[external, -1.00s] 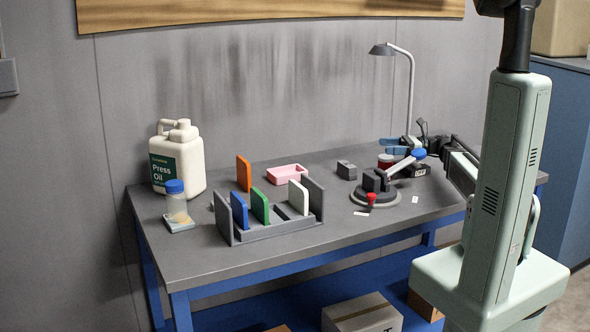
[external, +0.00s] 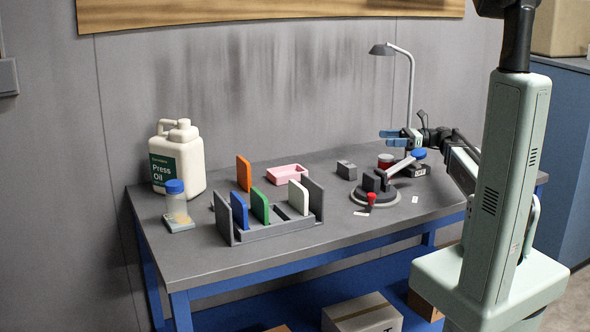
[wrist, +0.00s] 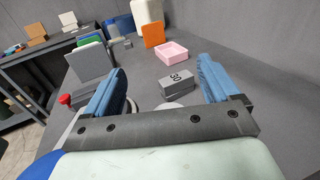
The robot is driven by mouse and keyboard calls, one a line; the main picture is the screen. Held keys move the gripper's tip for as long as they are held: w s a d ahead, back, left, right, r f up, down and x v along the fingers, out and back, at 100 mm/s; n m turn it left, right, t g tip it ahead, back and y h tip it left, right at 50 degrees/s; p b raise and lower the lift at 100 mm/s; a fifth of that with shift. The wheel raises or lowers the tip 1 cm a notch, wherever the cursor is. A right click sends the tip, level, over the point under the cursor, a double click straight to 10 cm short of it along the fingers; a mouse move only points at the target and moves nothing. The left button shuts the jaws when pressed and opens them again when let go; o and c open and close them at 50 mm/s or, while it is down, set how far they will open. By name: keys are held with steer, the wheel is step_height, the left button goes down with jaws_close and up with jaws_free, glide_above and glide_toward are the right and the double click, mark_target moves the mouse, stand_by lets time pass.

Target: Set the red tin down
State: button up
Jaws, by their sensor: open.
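The red tin (external: 385,160) stands on the grey bench in the external view, behind the press with the blue-tipped lever. It looks upright, though it is small and partly covered by nearby things. My gripper (external: 391,138) is above the tin, apart from it, with its blue fingers spread and nothing between them. In the wrist view, my gripper (wrist: 161,75) is open, its two blue fingers wide apart. A pale curved edge shows low between them; I cannot tell whether it is the tin.
The press (external: 375,190) with a red knob (external: 371,197) stands just in front of the tin. A dark box (external: 417,170) sits to its right and a grey block (external: 346,170) to its left. A lamp (external: 411,90) rises behind. A slotted rack (external: 270,225) stands further left.

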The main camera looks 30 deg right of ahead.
mark_target(381, 156)
steer(key=shift+f, duration=2.05)
step_height(381, 156, down, 3)
steer(key=shift+f, duration=0.1)
steer(key=shift+x, duration=1.1)
steer(key=shift+w+a, duration=0.15)
steer(key=shift+a, duration=0.25)
steer(key=c, duration=1.3)
